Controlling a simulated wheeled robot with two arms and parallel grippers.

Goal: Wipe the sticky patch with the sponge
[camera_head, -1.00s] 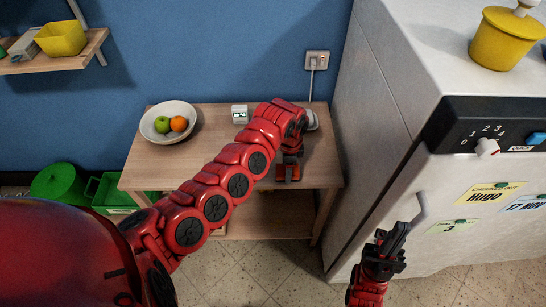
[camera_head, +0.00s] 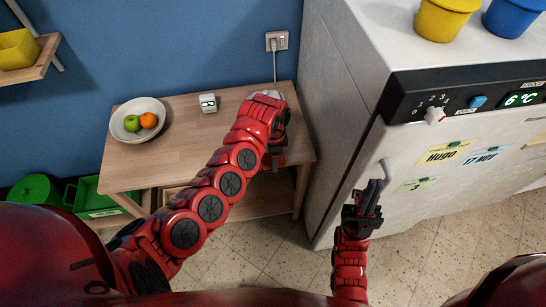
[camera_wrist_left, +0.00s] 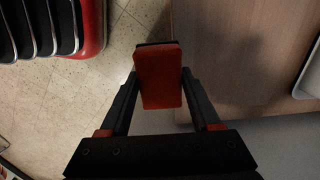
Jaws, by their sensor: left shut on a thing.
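My left gripper (camera_wrist_left: 158,85) is shut on an orange-red block with a dark layer at its far end, which looks like the sponge (camera_wrist_left: 158,80). In the wrist view the block sits between the two fingers, beside the edge of the wooden table (camera_wrist_left: 235,50). In the head view my left gripper (camera_head: 276,158) hangs at the table's right front edge, partly hidden by its wrist. My right gripper (camera_head: 369,195) points up, close to the fridge handle; its finger gap is unclear. I see no sticky patch in these views.
A bowl (camera_head: 118,131) with fruit and a small white device (camera_head: 208,103) stand on the table. The fridge (camera_head: 350,100) is close on the right, with its handle (camera_head: 386,171). Green bins (camera_head: 88,190) are at the left. The table's middle front is partly behind my arm.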

